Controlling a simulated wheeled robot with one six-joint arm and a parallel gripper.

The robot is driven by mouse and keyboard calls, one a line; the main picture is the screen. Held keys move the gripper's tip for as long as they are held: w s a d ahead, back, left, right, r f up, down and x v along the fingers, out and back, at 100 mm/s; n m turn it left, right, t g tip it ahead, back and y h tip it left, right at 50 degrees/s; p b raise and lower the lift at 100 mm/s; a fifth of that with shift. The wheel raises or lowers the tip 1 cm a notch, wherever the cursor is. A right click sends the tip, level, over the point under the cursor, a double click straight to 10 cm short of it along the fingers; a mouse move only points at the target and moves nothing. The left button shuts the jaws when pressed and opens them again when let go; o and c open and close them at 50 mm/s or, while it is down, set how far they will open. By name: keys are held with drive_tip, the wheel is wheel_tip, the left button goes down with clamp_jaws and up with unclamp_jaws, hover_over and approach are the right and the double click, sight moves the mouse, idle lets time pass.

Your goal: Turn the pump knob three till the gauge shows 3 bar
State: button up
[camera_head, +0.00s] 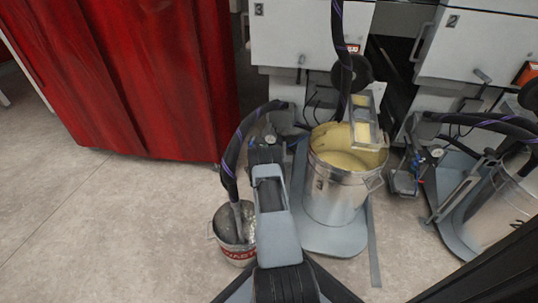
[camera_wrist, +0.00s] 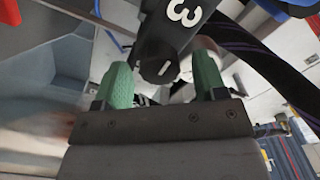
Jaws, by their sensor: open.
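In the wrist view, a black pump part (camera_wrist: 186,20) bears a white 3. At its lower end is a round black knob (camera_wrist: 157,66) with a short white mark. My gripper (camera_wrist: 162,74) is open, its two green fingertips on either side of the knob with gaps at both sides. How deep the knob sits between them I cannot tell. In the head view, a small round gauge (camera_head: 270,139) shows just beyond my arm's end; its reading is too small to make out. My arm hides the knob and my fingers there.
A metal bucket (camera_head: 342,204) of cream-coloured paint stands right of my arm on a grey base. A waste bucket (camera_head: 239,256) stands to the left. Black hoses (camera_head: 232,158) run close by. A red curtain (camera_head: 140,75) hangs at left; the floor before it is clear.

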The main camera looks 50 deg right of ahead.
drive_tip(key=shift+a, duration=0.1)
drive_tip(key=p+v, duration=0.5)
drive_tip(key=v, duration=0.8)
drive_tip(key=shift+s+a+p, duration=0.2)
drive_tip(key=shift+a+p, duration=0.05)
drive_tip(key=shift+p, duration=0.05)
drive_tip(key=shift+s, duration=0.1)
